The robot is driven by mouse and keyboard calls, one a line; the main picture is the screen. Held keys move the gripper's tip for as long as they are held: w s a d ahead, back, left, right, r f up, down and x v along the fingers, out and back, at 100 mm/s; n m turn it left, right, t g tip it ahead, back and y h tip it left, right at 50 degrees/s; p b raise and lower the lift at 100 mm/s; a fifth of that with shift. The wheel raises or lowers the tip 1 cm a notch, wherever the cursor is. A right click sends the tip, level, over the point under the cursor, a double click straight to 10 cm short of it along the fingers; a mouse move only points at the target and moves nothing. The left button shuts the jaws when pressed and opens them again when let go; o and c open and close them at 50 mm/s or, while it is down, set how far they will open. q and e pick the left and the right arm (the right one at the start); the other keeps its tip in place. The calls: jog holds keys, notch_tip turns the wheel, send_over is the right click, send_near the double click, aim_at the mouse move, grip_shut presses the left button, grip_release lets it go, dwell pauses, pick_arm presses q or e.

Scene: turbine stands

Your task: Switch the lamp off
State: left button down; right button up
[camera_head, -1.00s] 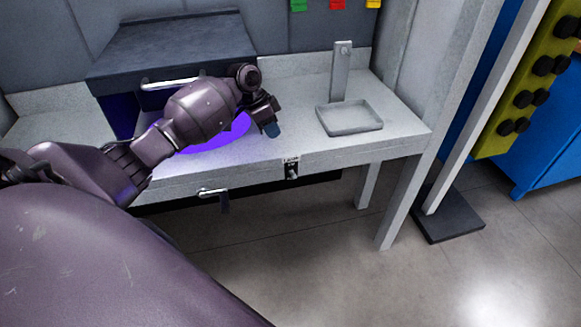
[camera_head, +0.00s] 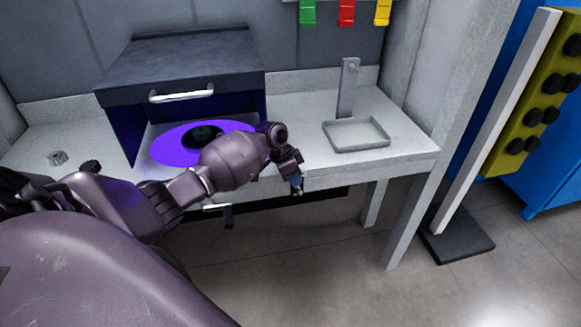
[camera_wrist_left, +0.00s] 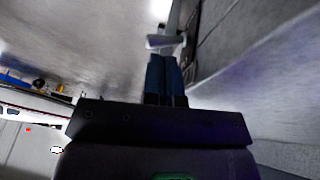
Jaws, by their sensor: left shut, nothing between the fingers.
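The lamp itself is not clearly visible, but its purple light (camera_head: 172,151) shines on the worktop under the dark hood (camera_head: 180,62), so it is lit. My left gripper (camera_head: 297,187) is at the table's front edge, its jaws closed and empty. It hides the small switch plate on that edge in the head view. In the left wrist view the blue fingers (camera_wrist_left: 167,62) are together, and a pale lever-like piece (camera_wrist_left: 165,42) shows just beyond their tips. I cannot tell whether they touch it. My right gripper is out of view.
A shallow grey tray (camera_head: 358,146) with an upright post (camera_head: 348,88) stands on the worktop at right. A dark round object (camera_head: 203,137) sits in the purple light. The hood has a handle (camera_head: 181,94). The floor at right front is clear.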

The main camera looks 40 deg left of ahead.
pick_arm(q)
jog(key=shift+s+d+f, duration=0.1)
jog(key=shift+d+f, duration=0.25)
jog(key=shift+f, duration=0.35)
jog(key=shift+d, duration=0.1)
jog(key=shift+s+y+p, duration=0.1)
jog(key=shift+y+p, duration=0.2)
jog(key=shift+p, duration=0.1)
jog(key=shift+d+t, duration=0.1)
jog(key=shift+t, duration=0.2)
